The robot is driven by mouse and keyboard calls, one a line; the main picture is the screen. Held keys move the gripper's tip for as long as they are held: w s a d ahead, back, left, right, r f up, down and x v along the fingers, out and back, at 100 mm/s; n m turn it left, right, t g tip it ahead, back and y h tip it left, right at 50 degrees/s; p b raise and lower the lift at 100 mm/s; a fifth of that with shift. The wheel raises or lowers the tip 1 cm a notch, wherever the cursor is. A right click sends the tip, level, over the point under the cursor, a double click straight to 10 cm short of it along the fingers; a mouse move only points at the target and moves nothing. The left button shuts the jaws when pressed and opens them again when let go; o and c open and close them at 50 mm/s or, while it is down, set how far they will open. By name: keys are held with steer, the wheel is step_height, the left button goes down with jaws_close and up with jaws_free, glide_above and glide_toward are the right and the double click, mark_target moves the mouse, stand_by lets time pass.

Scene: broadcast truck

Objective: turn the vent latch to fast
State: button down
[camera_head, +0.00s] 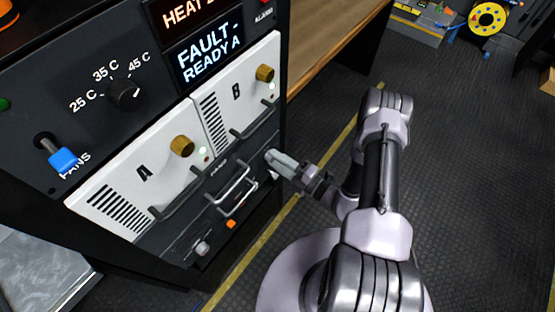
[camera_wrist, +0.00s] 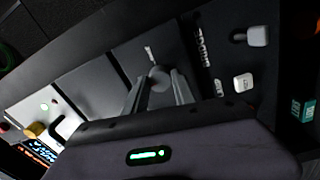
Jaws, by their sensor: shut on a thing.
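In the head view my gripper (camera_head: 272,157) is at the lower right part of the dark rack front, below panel B. In the wrist view my gripper's two fingers (camera_wrist: 160,85) close on a small grey rounded piece (camera_wrist: 160,77) on the dark panel. I take this piece to be the vent latch; the fingers cover part of it. In the head view it is hidden by the gripper. Small white lettering (camera_wrist: 203,48) is beside it, but I cannot read which setting it points to.
White panels A (camera_head: 125,190) and B (camera_head: 245,85) carry brass knobs and dark handles. A metal pull handle (camera_head: 235,188) is left of my gripper. A blue-tipped lever (camera_head: 62,158) and a temperature dial (camera_head: 124,94) are at upper left.

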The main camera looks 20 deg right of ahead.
stand_by(0.3)
steer(key=c, duration=1)
jaws_free()
steer(key=shift+c, duration=0.2)
steer(key=r+p+v, duration=0.1)
steer(key=p+v, duration=0.2)
steer(key=v, duration=1.4)
steer(key=shift+s+f, duration=0.2)
steer(key=shift+f, duration=0.25)
steer(key=shift+d, duration=0.15)
